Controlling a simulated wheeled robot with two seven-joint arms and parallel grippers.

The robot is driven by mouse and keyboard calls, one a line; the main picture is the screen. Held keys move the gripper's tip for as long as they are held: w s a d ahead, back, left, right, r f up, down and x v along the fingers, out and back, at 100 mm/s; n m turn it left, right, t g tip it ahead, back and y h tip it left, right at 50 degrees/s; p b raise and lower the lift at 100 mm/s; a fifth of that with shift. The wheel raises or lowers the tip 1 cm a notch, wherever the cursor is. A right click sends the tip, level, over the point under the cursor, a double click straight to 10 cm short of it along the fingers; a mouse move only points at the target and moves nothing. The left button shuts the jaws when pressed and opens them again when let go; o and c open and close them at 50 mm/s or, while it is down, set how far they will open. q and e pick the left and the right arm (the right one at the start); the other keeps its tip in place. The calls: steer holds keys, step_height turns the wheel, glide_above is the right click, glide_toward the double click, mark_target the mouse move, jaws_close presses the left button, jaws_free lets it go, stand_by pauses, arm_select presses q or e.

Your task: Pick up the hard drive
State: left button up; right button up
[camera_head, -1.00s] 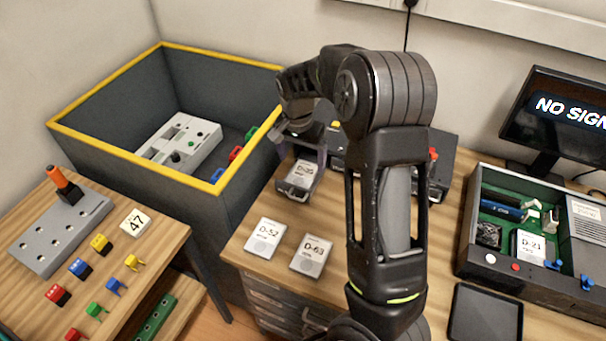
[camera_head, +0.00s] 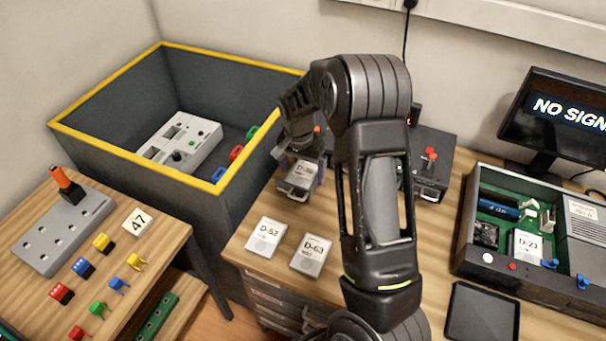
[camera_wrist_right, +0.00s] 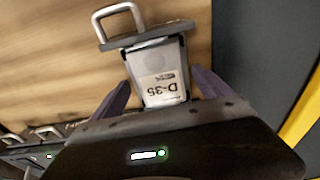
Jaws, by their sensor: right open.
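A hard drive labelled D-35 (camera_head: 300,177), with a dark front and a metal handle, lies on the wooden desk beside the grey bin. It also shows in the right wrist view (camera_wrist_right: 160,72). My right gripper (camera_head: 302,160) is open over it. In the right wrist view, the purple fingers (camera_wrist_right: 162,92) stand on either side of the drive, with gaps showing. Two more drives, one marked D-63 (camera_head: 311,255) and one whose label reads like D-53 (camera_head: 266,238), lie flat nearer the desk's front. My left gripper is out of view.
A grey bin with a yellow rim (camera_head: 105,154) stands left of the desk. A dark unit with handled bays (camera_head: 437,158) sits behind my right arm. An open case (camera_head: 470,262) holding another drive, a black tray (camera_head: 484,316) and a monitor (camera_head: 557,110) are at right.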

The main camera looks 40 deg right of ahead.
mark_target(303, 174)
steer(key=shift+c, duration=0.4)
steer(key=c, duration=1.6)
steer(key=shift+r, duration=0.1)
step_height(303, 174, up, 10)
steer(key=b, duration=0.1)
